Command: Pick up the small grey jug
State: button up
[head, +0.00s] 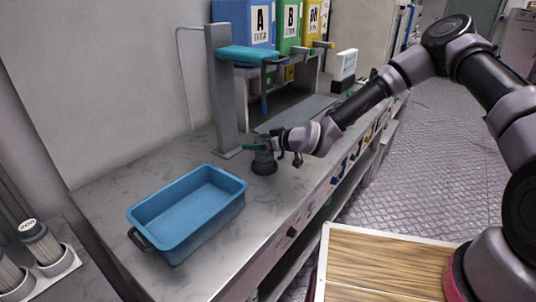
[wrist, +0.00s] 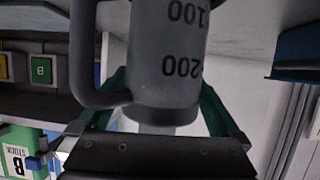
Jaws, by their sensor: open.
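The small grey jug (head: 264,163) stands on the grey counter, to the right of the blue tub. In the wrist view the jug (wrist: 165,55) fills the upper middle, with the marks 100 and 200 upside down and its handle at the left. My gripper (head: 260,146) is at the jug in the head view and partly covers it. In the wrist view my gripper (wrist: 163,88) is open, with one green finger on each side of the jug's body. I cannot tell whether either finger touches it.
A blue tub (head: 212,222) sits on the counter (head: 110,187) at left. A grey post (head: 222,95) with a teal arm stands just behind the jug. Bins marked A (head: 258,22) and B (head: 291,20) are at the back. A wooden-topped surface (head: 385,260) is at front right.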

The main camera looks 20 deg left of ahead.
jog(key=c, duration=1.3)
jog(key=shift+r, duration=0.15)
